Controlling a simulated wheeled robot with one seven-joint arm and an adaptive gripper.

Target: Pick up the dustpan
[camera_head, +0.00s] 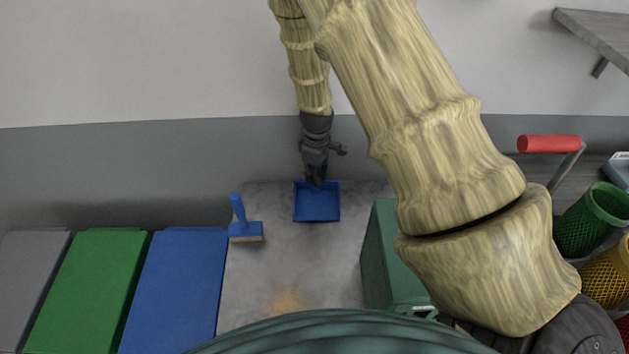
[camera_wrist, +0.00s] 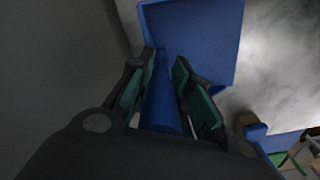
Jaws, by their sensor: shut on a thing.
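The blue dustpan (camera_head: 317,203) is at the back of the grey surface, near the wall, in the head view. In the wrist view its flat pan (camera_wrist: 195,40) lies ahead of the fingers and its blue handle (camera_wrist: 162,105) runs back between them. My gripper (camera_head: 317,182) points down at the handle end of the dustpan. It also shows in the wrist view (camera_wrist: 165,90), with its green-padded fingers shut on the handle. Whether the pan touches the surface cannot be told.
A blue hand brush (camera_head: 243,225) stands left of the dustpan. Grey, green (camera_head: 90,285) and blue (camera_head: 175,285) panels lie further left. A green box (camera_head: 392,265) is to the right, with mesh baskets (camera_head: 590,220) beyond. Brown debris (camera_head: 288,301) lies in front on otherwise clear floor.

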